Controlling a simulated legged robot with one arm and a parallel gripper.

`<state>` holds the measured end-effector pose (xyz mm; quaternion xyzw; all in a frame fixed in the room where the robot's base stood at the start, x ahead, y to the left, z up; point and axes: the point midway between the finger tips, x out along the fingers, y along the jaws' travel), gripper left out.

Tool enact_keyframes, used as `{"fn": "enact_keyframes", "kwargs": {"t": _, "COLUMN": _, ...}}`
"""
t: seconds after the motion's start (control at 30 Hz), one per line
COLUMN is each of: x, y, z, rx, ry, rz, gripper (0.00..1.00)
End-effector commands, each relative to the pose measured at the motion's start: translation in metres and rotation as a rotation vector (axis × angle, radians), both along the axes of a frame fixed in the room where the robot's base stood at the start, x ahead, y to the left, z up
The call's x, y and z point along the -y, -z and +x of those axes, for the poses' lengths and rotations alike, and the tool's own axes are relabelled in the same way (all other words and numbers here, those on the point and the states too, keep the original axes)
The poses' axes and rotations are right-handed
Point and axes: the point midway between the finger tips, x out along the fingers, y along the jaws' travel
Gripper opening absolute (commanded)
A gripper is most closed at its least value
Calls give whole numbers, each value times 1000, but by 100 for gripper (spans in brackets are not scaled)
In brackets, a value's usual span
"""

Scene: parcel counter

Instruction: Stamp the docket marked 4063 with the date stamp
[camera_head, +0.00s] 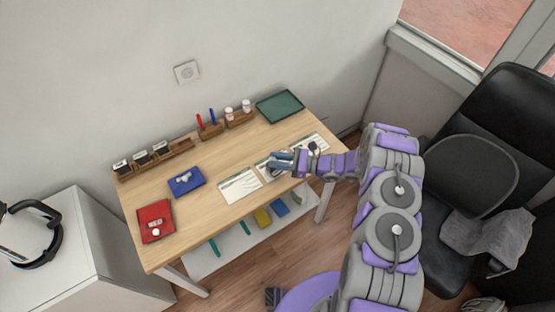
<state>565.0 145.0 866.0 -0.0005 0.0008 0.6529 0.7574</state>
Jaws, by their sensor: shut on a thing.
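My gripper (279,162) is over the right half of the wooden counter, above the middle docket (263,176). It is shut on a small dark thing, probably a stamp, mostly hidden by the fingers. I cannot tell whether it touches the paper. Another docket (240,186) lies flat to the left, and a third docket (320,142) lies to the right, partly behind my arm. The numbers on the dockets are too small to read. Several stamps (141,158) stand in a wooden rack (180,147) at the back left; its right end looks empty.
A blue pad (183,188) and a red pad (150,216), each with small pale things on top, lie on the left. A holder with red and blue pens (211,116), white-capped bottles (246,106) and a green tray (280,107) stand along the back. A black chair (490,150) is at right.

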Motion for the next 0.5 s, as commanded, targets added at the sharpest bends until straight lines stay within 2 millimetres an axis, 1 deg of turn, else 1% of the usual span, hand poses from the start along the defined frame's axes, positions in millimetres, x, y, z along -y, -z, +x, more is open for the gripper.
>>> {"fn": "enact_keyframes", "kwargs": {"t": 0.5, "x": 0, "y": 4, "z": 0, "rx": -1, "ry": 0, "rz": -1, "gripper": 0}}
